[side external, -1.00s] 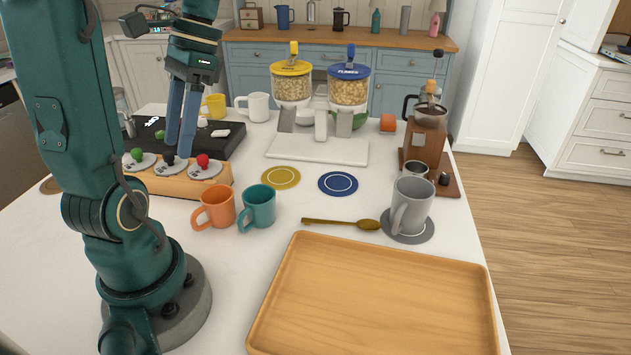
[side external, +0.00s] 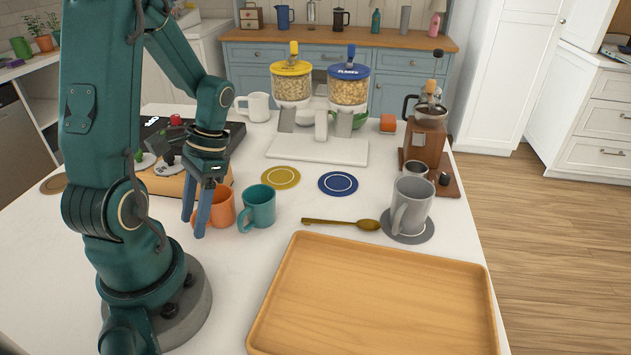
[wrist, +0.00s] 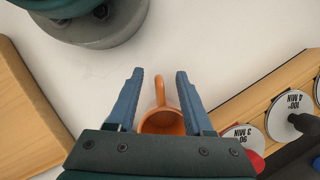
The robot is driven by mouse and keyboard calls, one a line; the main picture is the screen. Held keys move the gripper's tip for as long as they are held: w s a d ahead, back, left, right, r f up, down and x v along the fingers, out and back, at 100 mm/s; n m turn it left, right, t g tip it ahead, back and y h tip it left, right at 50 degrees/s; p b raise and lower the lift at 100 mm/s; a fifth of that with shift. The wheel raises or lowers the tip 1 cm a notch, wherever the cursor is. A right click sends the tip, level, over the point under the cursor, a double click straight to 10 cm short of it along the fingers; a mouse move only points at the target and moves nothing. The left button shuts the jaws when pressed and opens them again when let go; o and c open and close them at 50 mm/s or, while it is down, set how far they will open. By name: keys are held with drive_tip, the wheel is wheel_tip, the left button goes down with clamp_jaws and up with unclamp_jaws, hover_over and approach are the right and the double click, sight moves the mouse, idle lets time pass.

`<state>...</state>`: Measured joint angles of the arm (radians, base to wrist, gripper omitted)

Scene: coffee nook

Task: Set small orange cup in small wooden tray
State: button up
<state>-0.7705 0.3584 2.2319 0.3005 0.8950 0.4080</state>
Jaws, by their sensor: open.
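The small orange cup (side external: 222,207) stands upright on the white counter, left of the teal cup (side external: 257,206). My gripper (side external: 197,216) is open, with its blue fingers at the cup's left side, partly covering it in the side view. In the wrist view, the orange cup (wrist: 162,121) shows between the two open fingers (wrist: 157,85), its handle pointing away from the gripper body. I cannot tell whether a finger touches it. The wooden tray (side external: 375,300) lies empty at the front right; a wooden edge (wrist: 25,120) shows at the left of the wrist view.
The wooden timer stand (side external: 165,183) is close behind my gripper. A brown spoon (side external: 342,223) lies behind the tray, beside a grey mug (side external: 411,205) on a grey coaster. Yellow (side external: 281,177) and blue (side external: 338,183) coasters lie flat farther back.

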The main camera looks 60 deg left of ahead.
drive_tip(key=shift+s+f, duration=0.25)
drive_tip(key=shift+f, duration=0.35)
clamp_jaws()
idle(1.1)
